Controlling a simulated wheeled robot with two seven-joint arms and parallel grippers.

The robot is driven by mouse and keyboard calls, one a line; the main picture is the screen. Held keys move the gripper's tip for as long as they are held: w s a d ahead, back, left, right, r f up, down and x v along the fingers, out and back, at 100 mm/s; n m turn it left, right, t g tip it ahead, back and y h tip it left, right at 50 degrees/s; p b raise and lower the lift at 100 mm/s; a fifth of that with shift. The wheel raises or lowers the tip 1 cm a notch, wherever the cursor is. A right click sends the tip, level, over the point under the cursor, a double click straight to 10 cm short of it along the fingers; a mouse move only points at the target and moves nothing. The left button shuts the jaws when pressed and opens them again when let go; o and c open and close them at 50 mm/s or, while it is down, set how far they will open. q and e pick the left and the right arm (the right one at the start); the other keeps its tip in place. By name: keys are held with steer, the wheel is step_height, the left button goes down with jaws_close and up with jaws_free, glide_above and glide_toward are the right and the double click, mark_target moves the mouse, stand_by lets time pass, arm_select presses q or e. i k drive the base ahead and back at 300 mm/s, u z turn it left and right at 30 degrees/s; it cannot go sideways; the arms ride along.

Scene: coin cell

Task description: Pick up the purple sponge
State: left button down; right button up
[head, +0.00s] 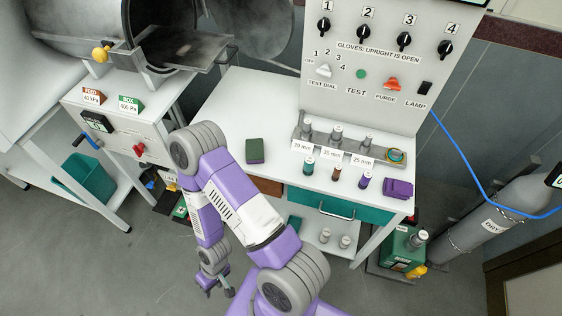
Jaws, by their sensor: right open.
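A purple block (398,188), which looks like the sponge, lies on the white bench top (225,115) near its front right corner. Nothing holds it. My right gripper (219,293) hangs low over the floor, in front of the bench and well to the left of the purple block. Its fingers are apart, with nothing seen between them. My left gripper is not in the head view.
A dark green block (255,150) lies on the bench's left part. Several small cylinders stand by a labelled rack (350,146), close to the purple block's left. A control panel (375,75) rises behind. A teal drawer (335,205) with a handle is below the bench top.

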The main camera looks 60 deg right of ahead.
mark_target(255, 153)
steer(key=k, duration=0.35)
steer(key=z, duration=0.8)
